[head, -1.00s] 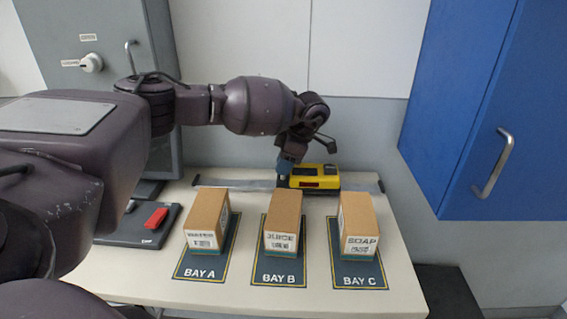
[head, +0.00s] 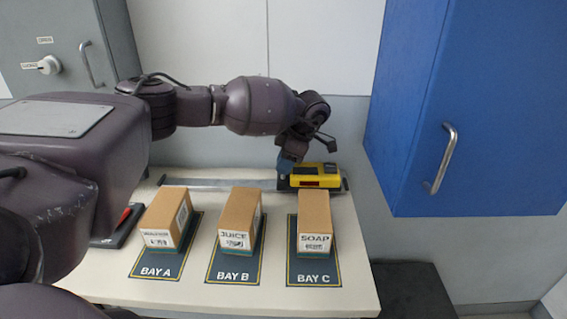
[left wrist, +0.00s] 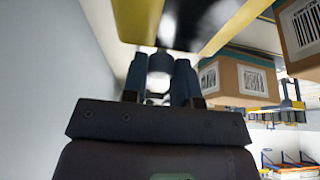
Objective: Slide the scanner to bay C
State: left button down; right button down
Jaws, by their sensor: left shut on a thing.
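The yellow and black scanner (head: 318,178) sits on the grey metal rail (head: 225,185) at the back of the table, close to the rail's right end. It is straight behind the soap box (head: 314,222) on the bay C mat (head: 314,279). My left gripper (head: 286,168) is shut on the scanner at its left end; the exact grip is small in the head view. In the left wrist view the fingers (left wrist: 160,80) reach up to the blurred yellow scanner (left wrist: 138,18). My right gripper is not in view.
The juice box (head: 239,215) stands on bay B and another carton (head: 167,215) on bay A, all in front of the rail. A blue cabinet (head: 460,110) with a handle hangs at the right. A grey cabinet (head: 55,90) stands at the left.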

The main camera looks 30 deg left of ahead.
aim_at(301, 169)
pick_arm(q)
jog(key=shift+w+d, duration=0.1)
jog(key=shift+d, duration=0.05)
jog(key=c, duration=0.9)
grip_release()
jog(key=shift+d, duration=0.1)
jog(key=v, duration=1)
jog(key=shift+r, duration=0.45)
jog(key=shift+w, duration=0.1)
